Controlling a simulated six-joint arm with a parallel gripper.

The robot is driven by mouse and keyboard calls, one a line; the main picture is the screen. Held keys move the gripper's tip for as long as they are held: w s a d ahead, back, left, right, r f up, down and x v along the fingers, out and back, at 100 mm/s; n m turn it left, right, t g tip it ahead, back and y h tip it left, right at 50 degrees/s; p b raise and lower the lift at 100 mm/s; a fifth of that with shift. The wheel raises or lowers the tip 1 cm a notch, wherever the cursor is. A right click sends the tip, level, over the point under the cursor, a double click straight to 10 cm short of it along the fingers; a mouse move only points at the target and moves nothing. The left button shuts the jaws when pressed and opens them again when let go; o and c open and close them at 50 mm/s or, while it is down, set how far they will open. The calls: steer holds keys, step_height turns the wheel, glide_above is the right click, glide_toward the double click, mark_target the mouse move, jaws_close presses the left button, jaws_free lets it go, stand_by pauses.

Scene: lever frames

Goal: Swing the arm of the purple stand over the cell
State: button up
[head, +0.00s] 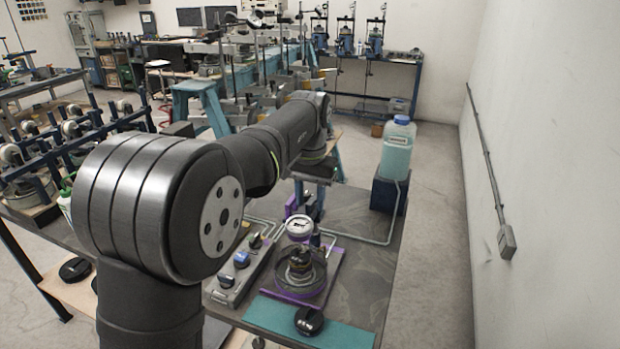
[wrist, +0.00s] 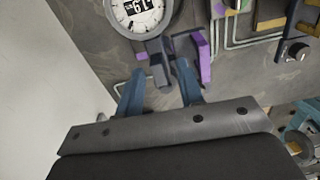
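A round white dial gauge (head: 299,228) shows in front of my gripper (head: 308,203). The dial also fills the top of the wrist view (wrist: 138,12), with a dark arm piece (wrist: 160,62) next to it. A purple part of the stand (wrist: 204,58) is just right of that piece. My gripper's two blue fingers (wrist: 160,80) are apart, one on each side of the dark piece; I cannot tell whether they touch it. The cell, a round dish (head: 302,288) with a stacked centre, sits on a purple-edged plate, nearer the head camera than my gripper.
A control box with knobs (head: 241,262) stands left of the cell. A black round knob (head: 309,321) lies on the teal mat (head: 345,336) in front. A bottle of pale liquid (head: 397,150) on a dark block stands back right, with tubing. The bench's right side is bare.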

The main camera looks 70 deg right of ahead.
step_height(320, 180, up, 17)
stand_by(0.4)
stand_by(0.9)
step_height(320, 180, down, 17)
steer(key=shift+f, duration=0.15)
stand_by(0.5)
steer(key=shift+f, duration=0.2)
steer(key=shift+s+r+n, duration=0.15)
steer(key=shift+n, duration=0.25)
steer(key=shift+s+n, duration=0.25)
steer(key=shift+n, duration=0.5)
steer(key=shift+s+n, duration=0.2)
steer(key=shift+n, duration=0.55)
stand_by(0.8)
steer(key=shift+o, duration=0.5)
